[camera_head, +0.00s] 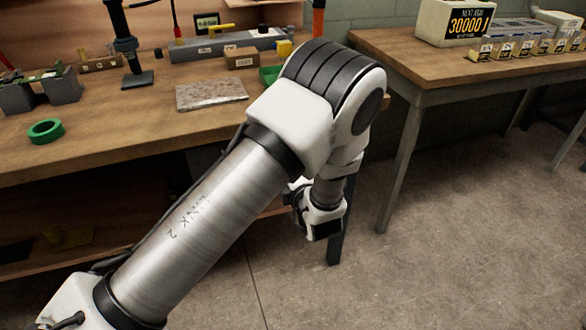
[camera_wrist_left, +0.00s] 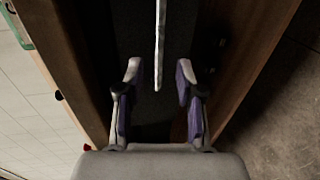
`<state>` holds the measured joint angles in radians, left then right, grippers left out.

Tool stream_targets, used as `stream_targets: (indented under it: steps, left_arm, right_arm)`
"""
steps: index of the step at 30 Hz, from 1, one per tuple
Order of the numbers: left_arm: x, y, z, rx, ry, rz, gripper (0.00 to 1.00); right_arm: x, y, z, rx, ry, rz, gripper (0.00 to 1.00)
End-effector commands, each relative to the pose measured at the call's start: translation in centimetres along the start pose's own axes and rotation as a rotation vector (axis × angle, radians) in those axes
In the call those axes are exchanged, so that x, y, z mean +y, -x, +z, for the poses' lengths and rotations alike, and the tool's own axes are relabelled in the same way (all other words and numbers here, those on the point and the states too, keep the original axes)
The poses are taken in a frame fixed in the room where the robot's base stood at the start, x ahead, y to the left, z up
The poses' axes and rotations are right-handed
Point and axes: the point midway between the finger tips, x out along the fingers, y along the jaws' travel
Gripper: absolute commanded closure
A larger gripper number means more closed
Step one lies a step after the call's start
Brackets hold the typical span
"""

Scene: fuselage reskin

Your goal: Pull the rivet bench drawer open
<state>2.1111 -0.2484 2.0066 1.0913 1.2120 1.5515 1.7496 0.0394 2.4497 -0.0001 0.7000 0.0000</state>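My left gripper (camera_wrist_left: 158,75) is open in the left wrist view, with its two fingers apart and nothing clamped between them. A thin pale metal bar (camera_wrist_left: 160,40), which looks like the drawer handle, runs down the picture and its end shows between the fingertips. Whether it touches them or lies deeper I cannot tell. Behind it is a dark panel (camera_wrist_left: 130,25), likely the drawer front, between wooden edges. In the head view my left arm crosses the wooden bench (camera_head: 60,160) and its wrist hangs beside the bench's right end. The drawer is hidden there. My right gripper is not in view.
On the bench are a green tape ring (camera_head: 45,130), a speckled plate (camera_head: 211,92), a small brown box (camera_head: 241,58) and a grey long block (camera_head: 225,43). A second table (camera_head: 430,68) at the right holds a counter sign (camera_head: 467,22) and several small bins. The floor between is clear.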

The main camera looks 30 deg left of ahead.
Motion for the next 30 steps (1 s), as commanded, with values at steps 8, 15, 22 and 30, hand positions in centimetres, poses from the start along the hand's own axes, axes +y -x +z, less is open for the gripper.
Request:
stream_targets:
  steps: [8,15,22,30]
  left_arm:
    - [0.0,-4.2,-0.1,0.002,0.005,-0.002,0.63]
    - [0.1,-7.5,0.0,0.000,0.001,-0.001,0.63]
    - [0.1,-7.8,0.0,-0.001,-0.001,-0.001,0.63]
    - [0.1,-7.7,0.0,-0.001,-0.001,-0.001,1.00]
  right_arm:
    - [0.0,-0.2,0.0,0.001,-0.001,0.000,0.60]
    - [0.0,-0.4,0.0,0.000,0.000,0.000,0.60]
    - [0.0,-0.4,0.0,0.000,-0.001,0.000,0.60]
    - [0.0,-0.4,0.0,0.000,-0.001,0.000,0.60]
